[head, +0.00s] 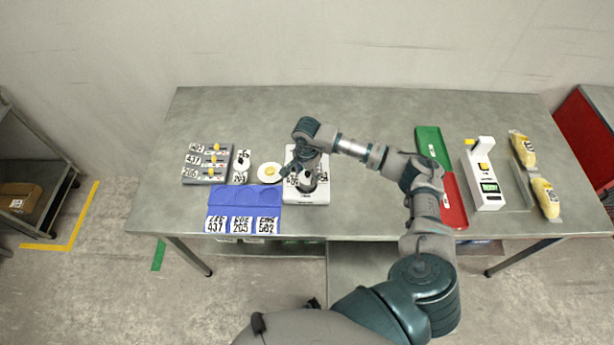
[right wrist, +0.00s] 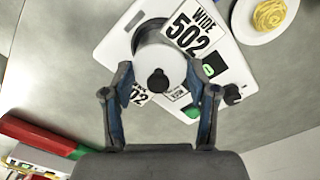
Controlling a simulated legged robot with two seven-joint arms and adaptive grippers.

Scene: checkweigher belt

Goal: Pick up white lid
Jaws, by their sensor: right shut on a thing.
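The white lid (right wrist: 168,62) is round with a black knob (right wrist: 158,80) in its middle. It shows in the right wrist view over a white scale-like plate (right wrist: 118,45). A card reading WIDE 502 (right wrist: 197,27) is beside it. My right gripper (right wrist: 160,80) has one finger on each side of the lid and is shut on it. Whether the lid is clear of what is under it, I cannot tell. In the head view my right gripper (head: 306,180) is over the white plate (head: 322,160) and hides much of the lid. My left gripper is not in view.
A white dish (head: 262,179) with a yellow thing stands just left. A blue tray (head: 225,196) with number labels lies in front left, a grey block (head: 228,154) behind it. A green and red tray (head: 454,196), white device (head: 487,196) and yellow packs (head: 545,198) are right. The back is clear.

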